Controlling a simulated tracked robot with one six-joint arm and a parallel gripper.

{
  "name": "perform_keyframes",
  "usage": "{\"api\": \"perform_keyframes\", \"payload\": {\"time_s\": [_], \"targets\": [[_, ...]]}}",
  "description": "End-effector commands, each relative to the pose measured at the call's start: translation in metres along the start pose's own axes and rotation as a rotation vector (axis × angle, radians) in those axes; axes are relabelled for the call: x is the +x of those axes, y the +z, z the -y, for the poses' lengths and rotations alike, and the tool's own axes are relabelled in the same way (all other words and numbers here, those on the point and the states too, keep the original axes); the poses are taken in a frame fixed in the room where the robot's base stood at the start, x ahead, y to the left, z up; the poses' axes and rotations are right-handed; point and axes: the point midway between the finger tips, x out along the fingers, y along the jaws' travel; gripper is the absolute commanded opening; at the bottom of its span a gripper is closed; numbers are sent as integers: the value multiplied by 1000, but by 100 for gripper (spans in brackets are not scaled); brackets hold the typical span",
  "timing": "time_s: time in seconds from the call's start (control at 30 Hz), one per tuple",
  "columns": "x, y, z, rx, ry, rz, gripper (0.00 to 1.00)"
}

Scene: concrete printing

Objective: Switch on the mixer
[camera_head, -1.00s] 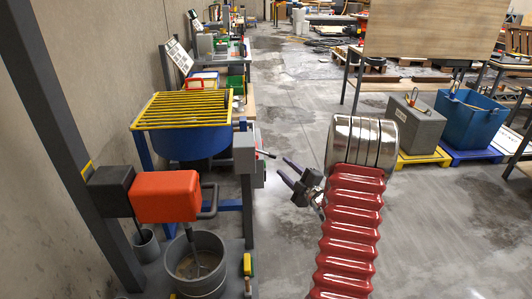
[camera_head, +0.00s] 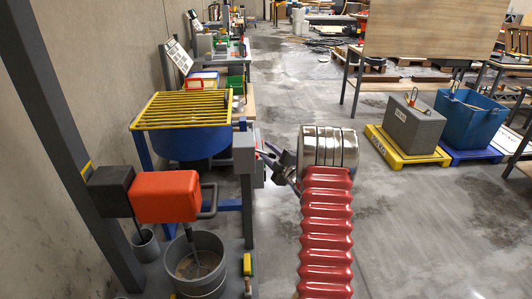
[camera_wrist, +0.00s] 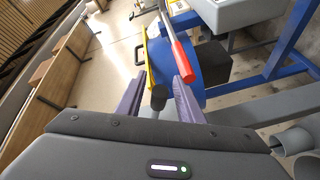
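The mixer is a blue drum (camera_head: 190,146) under a yellow grate (camera_head: 185,110), on blue legs at the left. A grey switch box (camera_head: 244,153) stands at its right side, with a small red-handled lever pointing right. In the wrist view the lever's red handle (camera_wrist: 182,60) lies just ahead of the right finger, and the blue drum (camera_wrist: 211,52) is behind it.
An orange-red stirrer (camera_head: 166,196) with a grey bucket (camera_head: 220,277) stands in front of the mixer. The floor between is clear.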

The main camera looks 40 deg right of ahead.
Motion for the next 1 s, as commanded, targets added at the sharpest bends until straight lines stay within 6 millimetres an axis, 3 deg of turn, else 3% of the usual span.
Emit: {"api": "perform_keyframes", "payload": {"time_s": [0.4, 0.9, 1.0], "targets": [[9, 0, 0, 0, -1, 0, 34], [9, 0, 1, 0, -2, 0, 0], [9, 0, 1, 0, -2, 0, 0]]}}
